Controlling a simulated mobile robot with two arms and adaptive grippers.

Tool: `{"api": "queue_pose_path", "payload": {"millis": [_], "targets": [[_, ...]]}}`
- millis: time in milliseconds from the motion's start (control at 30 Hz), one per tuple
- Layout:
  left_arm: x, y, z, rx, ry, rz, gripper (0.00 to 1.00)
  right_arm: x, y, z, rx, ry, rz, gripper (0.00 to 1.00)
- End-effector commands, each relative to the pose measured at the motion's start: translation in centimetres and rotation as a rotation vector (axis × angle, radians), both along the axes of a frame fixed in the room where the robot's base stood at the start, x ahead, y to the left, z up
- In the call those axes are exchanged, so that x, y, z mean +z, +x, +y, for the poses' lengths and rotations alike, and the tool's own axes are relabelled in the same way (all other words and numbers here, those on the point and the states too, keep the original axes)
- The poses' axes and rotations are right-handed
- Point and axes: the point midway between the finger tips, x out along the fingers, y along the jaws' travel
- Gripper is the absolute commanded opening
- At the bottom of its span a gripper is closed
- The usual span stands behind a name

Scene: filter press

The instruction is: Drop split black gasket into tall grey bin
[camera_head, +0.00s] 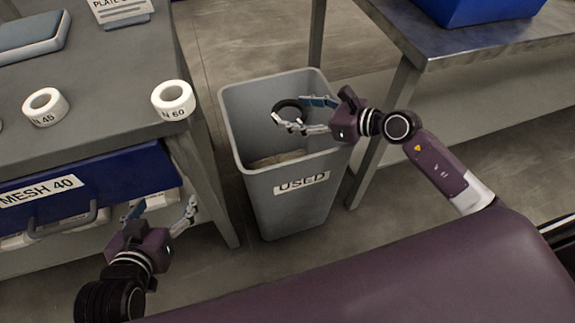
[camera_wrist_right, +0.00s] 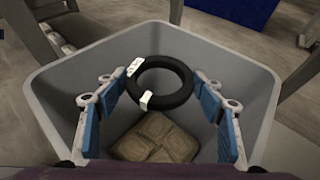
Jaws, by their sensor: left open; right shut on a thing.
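The black gasket (camera_head: 278,107) is a ring with two pale patches on it; in the right wrist view (camera_wrist_right: 186,80) it lies between the fingertips. My right gripper (camera_head: 300,113) is shut on it and holds it over the open mouth of the tall grey bin (camera_head: 262,195), which is labelled USED. The bin's walls surround the gasket in the right wrist view (camera_wrist_right: 55,100). I cannot make out the split itself. My left gripper (camera_head: 160,208) is open and empty, in front of the drawer at the left.
Folded brown cloth (camera_wrist_right: 155,138) lies at the bin's bottom. A grey bench (camera_head: 105,75) with white rolls (camera_head: 173,100) and a blue MESH 40 drawer (camera_head: 110,185) stands left of the bin. Another table (camera_head: 480,48) with a blue container (camera_head: 475,8) stands right.

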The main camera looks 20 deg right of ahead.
Motion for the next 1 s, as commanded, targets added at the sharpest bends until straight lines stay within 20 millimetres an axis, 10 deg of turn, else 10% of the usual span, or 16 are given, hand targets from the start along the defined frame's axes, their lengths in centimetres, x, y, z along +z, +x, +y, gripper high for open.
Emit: {"api": "queue_pose_path", "payload": {"millis": [267, 300, 500, 1000], "targets": [[0.2, 0.1, -0.1, -0.001, -0.002, -0.008, 0.73, 0.0, 0.0, 0.0, 0.000, 0.001, -0.001, 0.38], [0.1, 0.1, -0.1, -0.001, -0.002, -0.008, 0.73, 0.0, 0.0, 0.0, 0.000, 0.001, -0.001, 0.63], [0.1, 0.1, 0.0, 0.000, -0.001, -0.007, 0.73, 0.0, 0.0, 0.0, 0.000, 0.001, -0.001, 0.83], [0.1, 0.1, 0.0, 0.000, -0.001, -0.006, 0.73, 0.8, -1.7, -1.6, -0.001, -0.004, 0.002, 0.83]]}}
